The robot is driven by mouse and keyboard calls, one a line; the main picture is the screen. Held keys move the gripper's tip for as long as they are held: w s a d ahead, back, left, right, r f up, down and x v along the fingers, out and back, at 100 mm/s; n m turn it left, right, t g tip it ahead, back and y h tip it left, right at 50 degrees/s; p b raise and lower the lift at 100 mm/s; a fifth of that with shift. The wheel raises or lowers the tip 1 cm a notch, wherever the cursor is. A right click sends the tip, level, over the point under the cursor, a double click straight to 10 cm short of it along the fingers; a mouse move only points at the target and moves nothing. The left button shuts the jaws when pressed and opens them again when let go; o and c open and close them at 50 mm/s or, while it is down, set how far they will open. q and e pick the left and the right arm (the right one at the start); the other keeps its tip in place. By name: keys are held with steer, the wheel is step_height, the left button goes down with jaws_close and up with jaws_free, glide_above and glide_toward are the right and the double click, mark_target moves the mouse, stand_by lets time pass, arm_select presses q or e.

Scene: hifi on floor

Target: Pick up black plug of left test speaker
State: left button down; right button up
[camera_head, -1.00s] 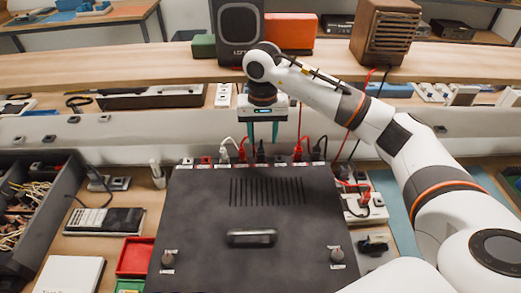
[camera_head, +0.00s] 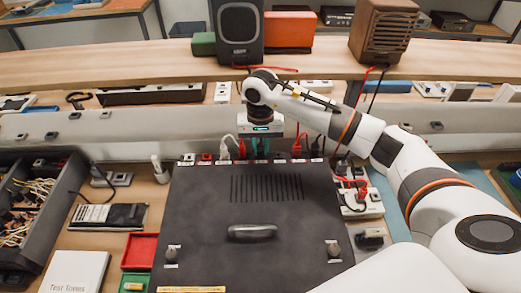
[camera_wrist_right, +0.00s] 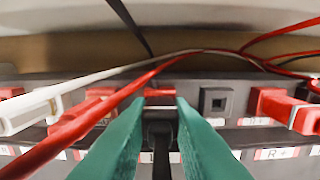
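The left test speaker (camera_head: 238,35) is a dark box with a round cone on the shelf behind the black amplifier (camera_head: 190,225). My right gripper (camera_head: 260,153) points down at the amplifier's back edge, among white, red and black plugs. In the right wrist view its teal fingers (camera_wrist_right: 162,105) stand close on both sides of a black plug (camera_wrist_right: 160,135) and appear to touch it. Its lower end is cut off by the frame, and I cannot tell how deep it sits. My left gripper is not in view.
A red plug (camera_wrist_right: 278,103) and a white plug (camera_wrist_right: 30,110) flank the fingers, with red and white cables crossing close by. An empty black socket (camera_wrist_right: 215,101) is just right of them. A power strip (camera_head: 360,200) lies right of the amplifier, a cable bin (camera_head: 55,205) left.

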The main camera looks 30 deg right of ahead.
jaws_close()
steer(key=shift+r, duration=0.1)
